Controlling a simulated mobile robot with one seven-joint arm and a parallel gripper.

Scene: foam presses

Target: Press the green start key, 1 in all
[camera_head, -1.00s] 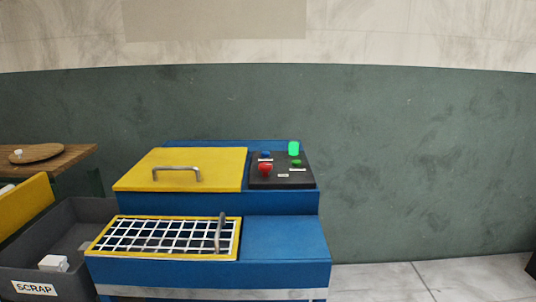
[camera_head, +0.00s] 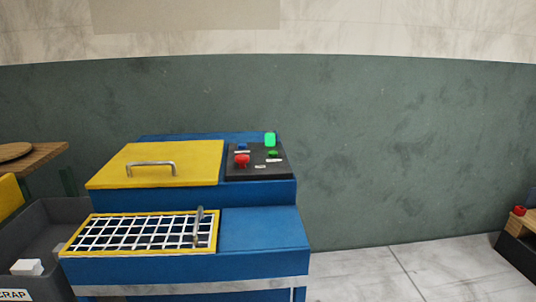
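The blue foam press (camera_head: 262,229) stands left of centre in the head view. Its black control panel (camera_head: 257,170) is at the top right of the press. The yellow lid (camera_head: 157,165) with a metal handle is down, left of the panel. The white grid guard (camera_head: 140,232) in a yellow frame lies in front, with its own upright handle. My gripper is not in view.
A grey scrap bin (camera_head: 50,238) with a white block (camera_head: 27,267) in it stands at the left. A wooden surface (camera_head: 42,160) is behind it. A dark crate-like unit (camera_head: 516,250) with a red item is at the right edge. The floor (camera_head: 380,276) right of the press is clear.

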